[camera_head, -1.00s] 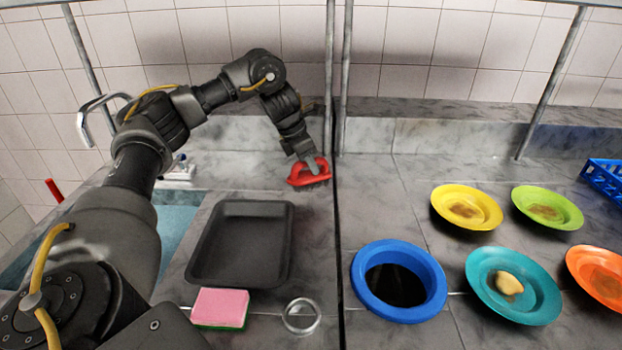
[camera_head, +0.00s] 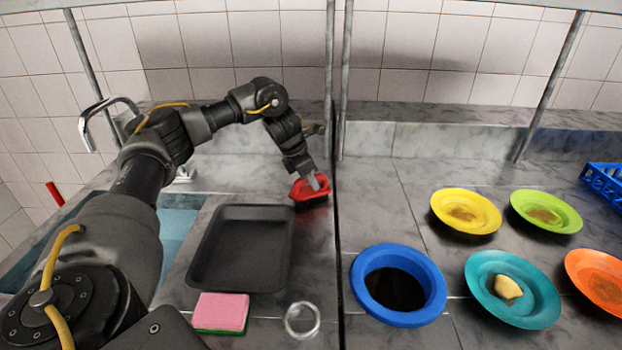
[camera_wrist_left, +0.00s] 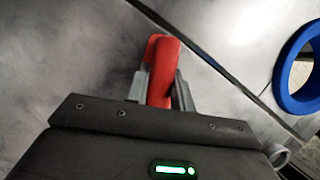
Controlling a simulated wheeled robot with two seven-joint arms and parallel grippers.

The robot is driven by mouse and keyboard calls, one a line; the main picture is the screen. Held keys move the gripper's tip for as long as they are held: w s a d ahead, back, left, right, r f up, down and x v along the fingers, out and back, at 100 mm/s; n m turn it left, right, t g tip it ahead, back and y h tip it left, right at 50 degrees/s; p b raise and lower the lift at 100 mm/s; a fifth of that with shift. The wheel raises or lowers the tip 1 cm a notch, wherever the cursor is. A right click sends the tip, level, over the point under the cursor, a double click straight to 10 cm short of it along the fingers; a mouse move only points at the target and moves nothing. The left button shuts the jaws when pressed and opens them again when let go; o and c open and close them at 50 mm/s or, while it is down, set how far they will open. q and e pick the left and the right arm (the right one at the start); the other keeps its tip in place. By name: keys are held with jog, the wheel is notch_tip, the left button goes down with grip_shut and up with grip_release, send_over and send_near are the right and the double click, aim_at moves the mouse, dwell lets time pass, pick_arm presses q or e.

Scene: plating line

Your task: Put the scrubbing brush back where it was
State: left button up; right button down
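The scrubbing brush (camera_head: 302,190) is red and is at the back of the left counter, near the seam between the two counters. My left gripper (camera_head: 316,181) reaches down from above and is shut on its handle. In the left wrist view the red brush (camera_wrist_left: 163,62) sits between both fingers (camera_wrist_left: 160,88), with a finger close on each side. The brush is low, at or just above the counter; I cannot tell whether it touches. Its bristles are mostly hidden. My right gripper is out of view.
A black tray (camera_head: 200,278) lies in front of the brush, with a pink sponge (camera_head: 221,312) and a clear glass (camera_head: 302,320) nearer. A sink (camera_head: 178,240) is left. A blue-rimmed bin opening (camera_head: 437,291) and several coloured plates are right. A vertical post (camera_head: 329,100) stands behind.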

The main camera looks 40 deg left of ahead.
pick_arm(q)
jog(key=o, duration=0.4)
jog(key=shift+o, duration=0.2)
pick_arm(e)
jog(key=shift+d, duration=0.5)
pick_arm(q)
jog(key=shift+s+a+r, duration=0.1)
jog(key=shift+a+r, duration=0.05)
jog(key=shift+r, duration=0.35)
jog(key=p+v, duration=0.2)
jog(key=v, duration=0.8)
jog(key=shift+s+r, duration=0.25)
jog(key=shift+r, duration=0.3)
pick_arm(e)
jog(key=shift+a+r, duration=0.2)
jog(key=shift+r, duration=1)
